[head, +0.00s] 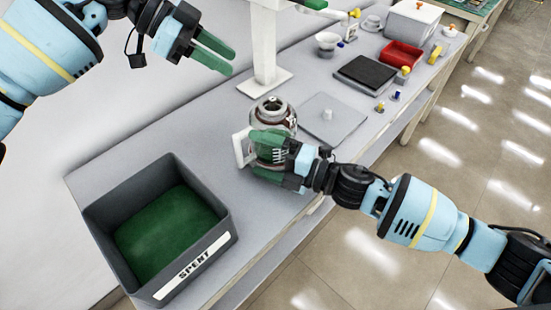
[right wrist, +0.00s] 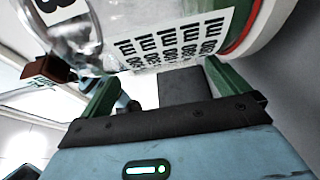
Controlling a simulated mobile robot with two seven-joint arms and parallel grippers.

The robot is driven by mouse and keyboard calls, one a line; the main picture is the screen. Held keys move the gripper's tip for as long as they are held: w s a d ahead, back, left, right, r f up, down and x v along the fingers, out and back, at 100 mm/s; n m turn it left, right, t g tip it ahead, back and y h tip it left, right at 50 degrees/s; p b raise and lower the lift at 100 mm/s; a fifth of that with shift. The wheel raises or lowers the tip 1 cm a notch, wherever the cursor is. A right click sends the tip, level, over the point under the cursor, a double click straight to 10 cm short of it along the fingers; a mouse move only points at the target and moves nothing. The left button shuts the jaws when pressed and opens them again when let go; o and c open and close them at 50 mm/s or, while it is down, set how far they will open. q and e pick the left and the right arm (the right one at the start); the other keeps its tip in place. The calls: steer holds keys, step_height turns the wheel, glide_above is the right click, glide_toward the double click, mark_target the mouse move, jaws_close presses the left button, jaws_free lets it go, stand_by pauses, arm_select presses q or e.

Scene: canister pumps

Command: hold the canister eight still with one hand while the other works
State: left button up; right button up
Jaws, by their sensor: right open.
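The canister eight (head: 272,117) stands upright on the bench, with a metal top and a red band. In the right wrist view its clear wall with printed labels (right wrist: 180,40) fills the top, and a white patch with a dark 8 shows at the upper left. My right gripper (head: 262,157) is low at the canister's near side, its green fingers open and hiding much of the body. In the right wrist view the open fingers (right wrist: 160,88) are close to the canister; contact cannot be told. My left gripper (head: 232,62) is open and empty, above the bench, left of the white post.
A grey bin (head: 222,238) marked SPENT, with a green floor, stands at the near left. A grey plate (head: 345,122) with a white knob lies right of the canister. Beyond are a dark pad (head: 364,74), a red tray (head: 402,55) and a white post (head: 263,45).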

mark_target(246, 162)
steer(key=shift+x, duration=2.35)
steer(key=shift+c, duration=0.4)
